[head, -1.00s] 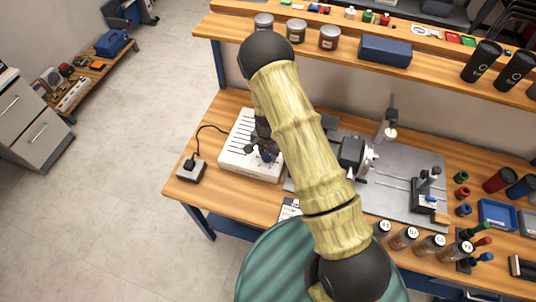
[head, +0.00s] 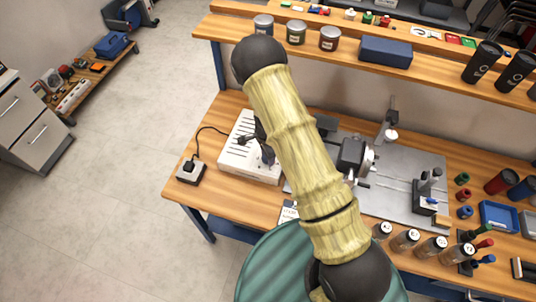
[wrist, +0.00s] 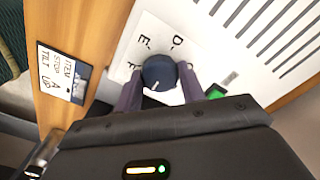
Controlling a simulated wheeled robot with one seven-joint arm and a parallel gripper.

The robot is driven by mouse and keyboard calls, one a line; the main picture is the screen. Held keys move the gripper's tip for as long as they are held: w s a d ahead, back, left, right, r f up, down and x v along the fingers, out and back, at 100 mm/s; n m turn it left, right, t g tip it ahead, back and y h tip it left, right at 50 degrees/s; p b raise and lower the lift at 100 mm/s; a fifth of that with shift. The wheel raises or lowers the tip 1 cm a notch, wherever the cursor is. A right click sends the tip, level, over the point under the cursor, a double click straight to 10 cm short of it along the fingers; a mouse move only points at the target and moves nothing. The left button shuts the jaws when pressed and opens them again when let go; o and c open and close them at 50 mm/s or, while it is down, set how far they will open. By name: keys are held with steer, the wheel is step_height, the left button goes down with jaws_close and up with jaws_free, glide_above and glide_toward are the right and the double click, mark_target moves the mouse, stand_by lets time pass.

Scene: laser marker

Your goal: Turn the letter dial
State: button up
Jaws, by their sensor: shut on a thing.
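The letter dial (wrist: 158,70) is a round dark blue knob on a white panel (wrist: 140,28) in the wrist view. A small light mark shows on the knob's lower edge. Printed letters, D, E and what looks like F, show above and left of it; other letters may be hidden. My gripper (wrist: 160,88) is shut on the dial, with one finger on each side. In the head view the white control box (head: 238,160) stands on the bench, and my gripper (head: 264,150) is at its right part, partly hidden by my arm.
A card (wrist: 62,73) reading "ITEM STOP A TILT UP" lies on the wood beside the panel. A green light or button (wrist: 215,92) is right of the dial. A black-topped box with a cable (head: 191,171) stands left. The metal plate (head: 405,165) holds fixtures.

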steer(key=o, duration=1)
steer(key=shift+c, duration=0.2)
steer(key=shift+r, duration=0.1)
step_height(320, 180, up, 17)
steer(key=b, duration=0.2)
steer(key=shift+r+b, duration=0.15)
steer(key=shift+b, duration=0.2)
